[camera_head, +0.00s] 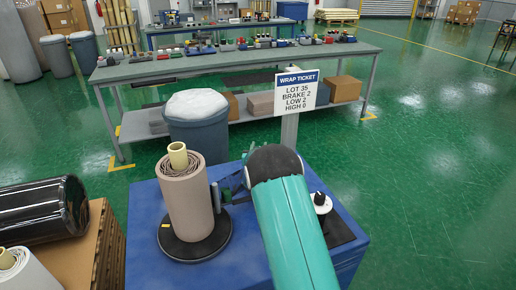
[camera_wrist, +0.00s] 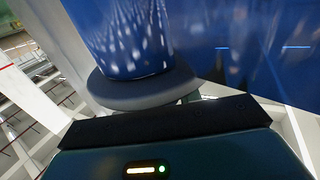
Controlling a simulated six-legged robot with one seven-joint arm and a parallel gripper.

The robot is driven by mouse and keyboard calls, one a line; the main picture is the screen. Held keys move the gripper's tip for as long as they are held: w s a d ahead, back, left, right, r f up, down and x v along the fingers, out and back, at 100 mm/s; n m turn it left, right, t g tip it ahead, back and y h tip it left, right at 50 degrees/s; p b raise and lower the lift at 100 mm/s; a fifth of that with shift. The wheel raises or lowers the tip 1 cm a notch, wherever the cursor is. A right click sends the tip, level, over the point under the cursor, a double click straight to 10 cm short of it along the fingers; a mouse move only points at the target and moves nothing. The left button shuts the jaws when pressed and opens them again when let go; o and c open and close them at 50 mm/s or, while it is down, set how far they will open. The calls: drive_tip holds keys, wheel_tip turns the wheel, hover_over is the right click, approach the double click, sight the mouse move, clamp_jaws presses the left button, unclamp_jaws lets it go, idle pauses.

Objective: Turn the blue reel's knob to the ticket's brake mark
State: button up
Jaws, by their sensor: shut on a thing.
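The wrap ticket (camera_head: 297,92) reads LOT 35, BRAKE 2, LOW 2, HIGH 0. In the wrist view, a shiny blue reel (camera_wrist: 125,40) stands close against a grey end disc (camera_wrist: 145,92). My gripper's dark body (camera_wrist: 165,122) is right by the disc, across the bottom of that view. The jaws are shut, apparently on the reel's knob at the disc; the fingertips, the knob and its pointer are hidden. In the head view my teal arm covers the blue reel and most of the gripper.
A wrapped brown roll (camera_head: 188,205) with a yellow core stands on a black turntable (camera_head: 170,247) on the blue cabinet (camera_head: 145,215). A white dial with a black knob (camera_head: 320,200) sits right of my arm. A grey bin (camera_head: 197,125) and long workbench (camera_head: 230,62) stand behind.

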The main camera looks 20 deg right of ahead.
drive_tip(key=shift+d+m+g+h, duration=0.15)
drive_tip(key=shift+m+g+h, duration=0.45)
drive_tip(key=shift+m+h, duration=0.3)
drive_tip(key=shift+s, duration=0.1)
drive_tip(key=o, duration=1)
drive_tip(key=v, duration=1.3)
drive_tip(key=shift+s+a, duration=0.25)
drive_tip(key=shift+a, duration=0.1)
drive_tip(key=shift+f, duration=0.1)
drive_tip(key=shift+c, duration=0.3)
